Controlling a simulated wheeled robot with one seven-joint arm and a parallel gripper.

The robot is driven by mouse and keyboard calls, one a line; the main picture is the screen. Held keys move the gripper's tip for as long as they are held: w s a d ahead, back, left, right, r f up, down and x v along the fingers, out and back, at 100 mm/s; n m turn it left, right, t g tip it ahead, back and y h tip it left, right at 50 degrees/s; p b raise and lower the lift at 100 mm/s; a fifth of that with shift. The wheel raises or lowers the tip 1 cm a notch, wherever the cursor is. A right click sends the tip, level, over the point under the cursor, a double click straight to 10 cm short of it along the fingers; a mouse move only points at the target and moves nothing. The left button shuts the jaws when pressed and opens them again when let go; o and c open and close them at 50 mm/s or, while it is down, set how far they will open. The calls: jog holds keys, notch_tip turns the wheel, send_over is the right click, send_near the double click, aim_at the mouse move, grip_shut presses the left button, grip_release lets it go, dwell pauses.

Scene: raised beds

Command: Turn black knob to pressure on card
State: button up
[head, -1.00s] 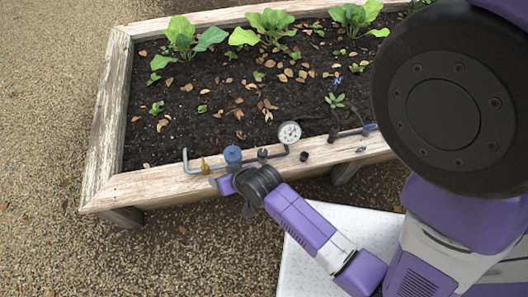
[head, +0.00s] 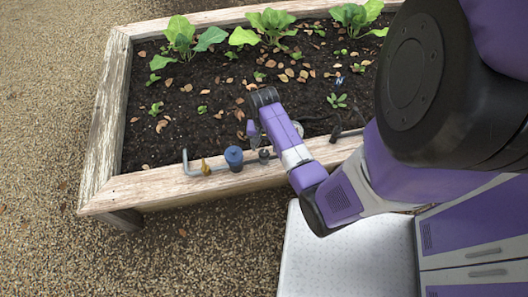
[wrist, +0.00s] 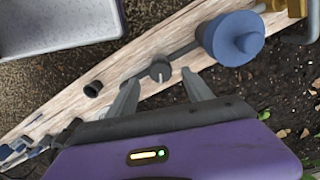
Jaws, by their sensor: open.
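The black knob (head: 264,156) sits on a grey pipe along the front wooden rim of the raised bed. In the wrist view the knob (wrist: 160,70) looks dark grey with a pale mark on its face. My gripper (wrist: 160,82) is open, with a finger to either side of the knob in the picture and no visible contact. In the head view my gripper (head: 252,136) is above the rim, its tips hard to make out. The round pressure gauge (head: 299,129) is mostly hidden behind my arm. I cannot make out a readable card.
A blue cylindrical fitting (head: 234,158) stands close beside the knob, with a brass valve (head: 205,167) farther left. A small dark cap (wrist: 93,88) is on the rim. The bed (head: 99,125) holds soil and leafy plants. A white tray (wrist: 60,22) is nearby.

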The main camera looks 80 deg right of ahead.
aim_at(264, 153)
jog(key=shift+f+b, duration=0.4)
jog(key=shift+f, duration=1.8)
jog(key=shift+c, duration=0.2)
grip_shut()
